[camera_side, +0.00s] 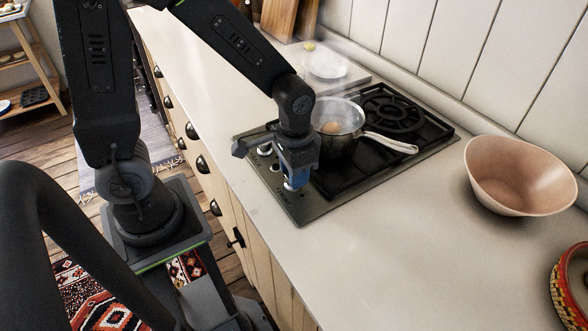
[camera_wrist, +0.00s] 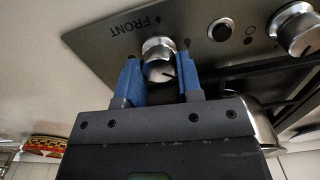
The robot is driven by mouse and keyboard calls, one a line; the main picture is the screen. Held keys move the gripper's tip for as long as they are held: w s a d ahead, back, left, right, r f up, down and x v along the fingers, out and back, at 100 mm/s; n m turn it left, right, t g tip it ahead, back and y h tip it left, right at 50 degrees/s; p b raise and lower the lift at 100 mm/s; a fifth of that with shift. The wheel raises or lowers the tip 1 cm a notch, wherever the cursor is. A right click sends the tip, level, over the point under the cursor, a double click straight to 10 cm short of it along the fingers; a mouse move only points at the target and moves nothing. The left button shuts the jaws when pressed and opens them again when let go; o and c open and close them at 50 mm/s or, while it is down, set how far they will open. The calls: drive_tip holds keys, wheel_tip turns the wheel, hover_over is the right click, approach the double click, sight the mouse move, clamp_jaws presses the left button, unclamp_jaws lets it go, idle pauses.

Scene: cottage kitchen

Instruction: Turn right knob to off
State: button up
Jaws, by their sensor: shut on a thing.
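The silver right knob (camera_wrist: 158,50) is at the hob's front corner, beside the printed word FRONT in the wrist view. My gripper (camera_wrist: 158,64) has a blue finger on either side of this knob and is shut on it. A dark pointer line shows on the knob's side. In the side view, my gripper (camera_side: 294,179) points down at the hob's near corner and mostly hides the knob. A second silver knob (camera_wrist: 297,30) stands farther along the same edge, apart from my fingers. A small round control (camera_wrist: 221,30) lies between them.
A steaming steel pot (camera_side: 340,116) with something round and brown in it sits on the hob (camera_side: 330,204), right behind my gripper, its handle (camera_side: 391,144) pointing right. A pink bowl (camera_side: 518,178) and a patterned basket (camera_side: 572,290) stand right. The front counter (camera_side: 400,265) is clear.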

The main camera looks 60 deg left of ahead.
drive_tip(key=m, duration=0.4)
drive_tip(key=shift+d+m, duration=0.1)
drive_tip(key=shift+m, duration=0.2)
drive_tip(key=m, duration=0.4)
drive_tip(key=shift+m, duration=0.3)
drive_tip(key=o, duration=0.9)
